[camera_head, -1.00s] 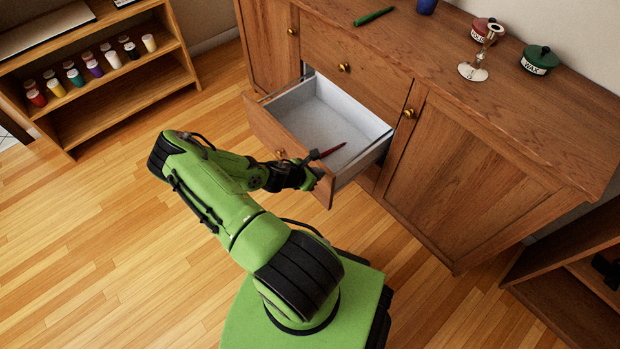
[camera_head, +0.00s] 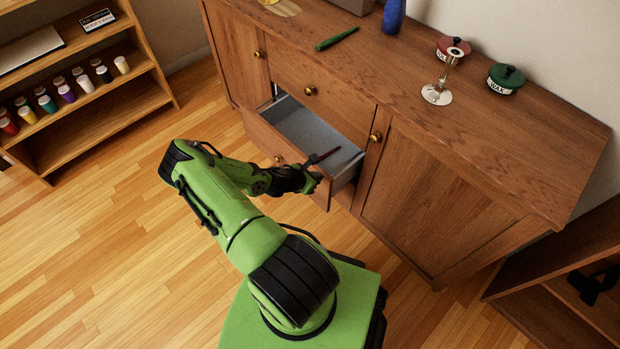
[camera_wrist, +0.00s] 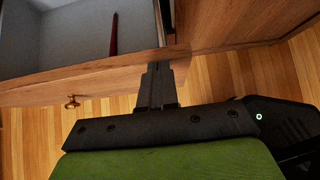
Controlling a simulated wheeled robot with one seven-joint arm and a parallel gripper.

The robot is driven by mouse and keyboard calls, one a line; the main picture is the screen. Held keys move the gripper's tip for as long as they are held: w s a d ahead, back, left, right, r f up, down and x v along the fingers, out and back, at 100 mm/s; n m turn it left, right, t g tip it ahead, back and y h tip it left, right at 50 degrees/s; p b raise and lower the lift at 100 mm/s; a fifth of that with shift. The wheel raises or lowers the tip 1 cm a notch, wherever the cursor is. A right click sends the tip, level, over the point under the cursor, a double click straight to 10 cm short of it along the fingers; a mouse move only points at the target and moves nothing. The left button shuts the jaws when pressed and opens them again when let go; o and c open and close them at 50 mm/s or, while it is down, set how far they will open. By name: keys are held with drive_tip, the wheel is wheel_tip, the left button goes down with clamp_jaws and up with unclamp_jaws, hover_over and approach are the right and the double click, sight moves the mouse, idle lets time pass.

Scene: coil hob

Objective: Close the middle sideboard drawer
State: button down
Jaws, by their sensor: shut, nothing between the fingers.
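The middle sideboard drawer (camera_head: 262,135) is partly open, with its pale grey inside showing. A dark red pen-like stick (camera_head: 326,155) lies in it, also seen in the wrist view (camera_wrist: 114,35). My gripper (camera_head: 313,178) is at the right part of the drawer front, shut and empty. In the wrist view the closed fingers (camera_wrist: 158,85) meet the outer face of the drawer front (camera_wrist: 100,88), right of its brass knob (camera_wrist: 72,102). They appear to touch it. My arm hides part of the front in the head view.
The sideboard (camera_head: 440,190) has a shut drawer (camera_head: 325,92) above and a door on each side. On top are a green pen (camera_head: 337,39), a blue vase (camera_head: 393,16), a candlestick (camera_head: 440,85) and two pots. A shelf with jars (camera_head: 75,90) stands left. The floor between is clear.

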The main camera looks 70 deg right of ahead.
drive_tip(key=s+d, duration=0.2)
drive_tip(key=d, duration=0.2)
drive_tip(key=s+d, duration=0.2)
drive_tip(key=d, duration=0.2)
drive_tip(key=s+d, duration=0.2)
drive_tip(key=d, duration=0.2)
drive_tip(key=shift+a, duration=0.1)
